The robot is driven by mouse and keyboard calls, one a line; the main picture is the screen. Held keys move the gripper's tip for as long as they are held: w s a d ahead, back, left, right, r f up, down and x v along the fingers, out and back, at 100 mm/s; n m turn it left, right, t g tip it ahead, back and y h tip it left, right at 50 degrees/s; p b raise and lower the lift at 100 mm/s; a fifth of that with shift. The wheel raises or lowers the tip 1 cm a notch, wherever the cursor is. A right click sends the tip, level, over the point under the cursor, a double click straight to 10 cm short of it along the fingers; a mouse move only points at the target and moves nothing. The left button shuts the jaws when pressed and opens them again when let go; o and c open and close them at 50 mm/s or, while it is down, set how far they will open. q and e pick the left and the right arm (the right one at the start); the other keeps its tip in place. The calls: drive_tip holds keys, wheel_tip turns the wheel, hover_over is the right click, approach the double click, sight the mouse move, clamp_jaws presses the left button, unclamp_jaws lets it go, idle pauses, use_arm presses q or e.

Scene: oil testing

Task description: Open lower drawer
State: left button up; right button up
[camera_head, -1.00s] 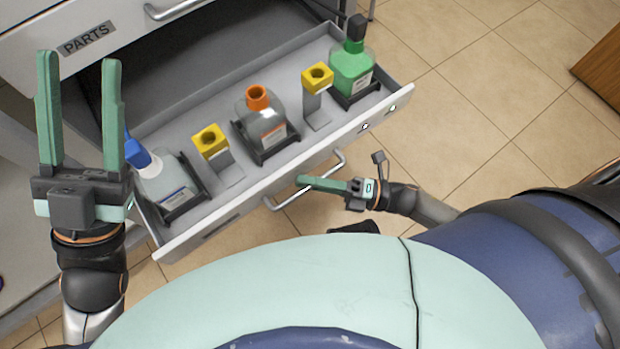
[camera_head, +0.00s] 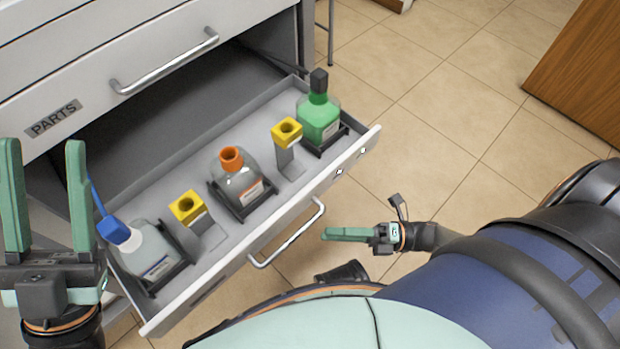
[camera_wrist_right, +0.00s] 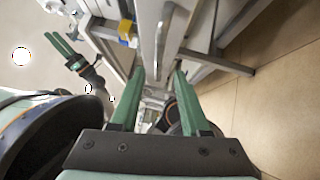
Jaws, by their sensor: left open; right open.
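The lower drawer (camera_head: 345,163) is pulled out of the white cabinet. Its silver bar handle (camera_head: 290,240) is on the front panel. My right gripper (camera_head: 328,234) is open and empty, just right of the handle and apart from it. In the right wrist view the handle (camera_wrist_right: 160,45) lies ahead, beyond and between the open fingers (camera_wrist_right: 155,78). My left gripper (camera_head: 42,145) is open and empty, upright at the left in front of the cabinet. Inside the drawer stand a green bottle (camera_head: 318,118), a clear bottle with an orange cap (camera_head: 240,182) and a bottle with a blue nozzle (camera_head: 145,250).
Two yellow-topped holders (camera_head: 287,132) stand between the bottles. A closed drawer labelled PARTS (camera_head: 53,118) is above, with its own handle (camera_head: 165,65). Tiled floor (camera_head: 430,120) is clear to the right. A wooden piece of furniture (camera_head: 585,80) is at the far right.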

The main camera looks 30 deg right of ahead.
drive_tip(key=shift+v, duration=1.45)
